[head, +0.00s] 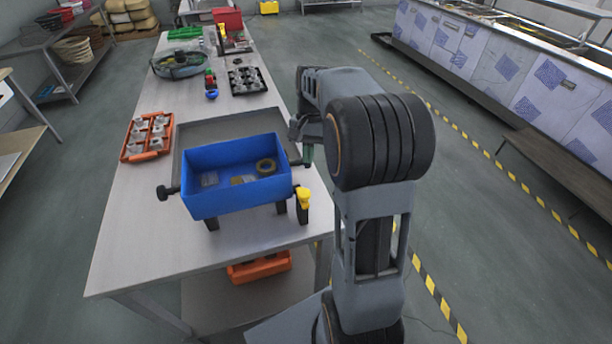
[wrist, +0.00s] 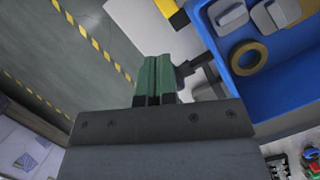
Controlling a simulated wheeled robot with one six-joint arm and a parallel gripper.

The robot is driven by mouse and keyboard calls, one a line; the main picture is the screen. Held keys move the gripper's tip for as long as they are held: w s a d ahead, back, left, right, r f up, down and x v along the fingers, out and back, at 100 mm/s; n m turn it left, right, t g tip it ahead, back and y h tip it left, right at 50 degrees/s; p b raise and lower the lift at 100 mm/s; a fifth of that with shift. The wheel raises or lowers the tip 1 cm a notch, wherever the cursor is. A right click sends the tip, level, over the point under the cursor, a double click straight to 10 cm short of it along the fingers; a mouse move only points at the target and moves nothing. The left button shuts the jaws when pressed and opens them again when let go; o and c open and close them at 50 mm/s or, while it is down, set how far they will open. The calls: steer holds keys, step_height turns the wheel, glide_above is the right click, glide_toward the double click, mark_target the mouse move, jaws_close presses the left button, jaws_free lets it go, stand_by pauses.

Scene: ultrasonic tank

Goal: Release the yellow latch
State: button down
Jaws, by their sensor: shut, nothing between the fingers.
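The yellow latch (head: 303,198) is on the near right corner of the blue tank (head: 213,202), above a dark support leg. In the wrist view a yellow piece (wrist: 180,19), probably the latch, shows beside the tank's edge, above and right of the fingertips. My gripper (head: 308,155) is beside the tank's right side, farther back than the latch and apart from it. Its green fingers (wrist: 154,72) are shut together with nothing between them. My arm hides part of the area right of the tank.
The tank holds a brass-coloured ring (head: 266,167) and pale pieces. An orange tray (head: 148,138) of grey parts lies left on the table (head: 122,245). Floor right of the table is open.

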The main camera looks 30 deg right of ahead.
mark_target(302, 194)
steer(key=shift+s+a+f+p, duration=0.25)
steer(key=shift+s+a+f, duration=0.5)
steer(key=shift+s+f, duration=0.15)
steer(key=shift+s+a+f+p, duration=0.25)
steer(key=shift+s+a+f, duration=0.5)
steer(key=shift+s, duration=0.25)
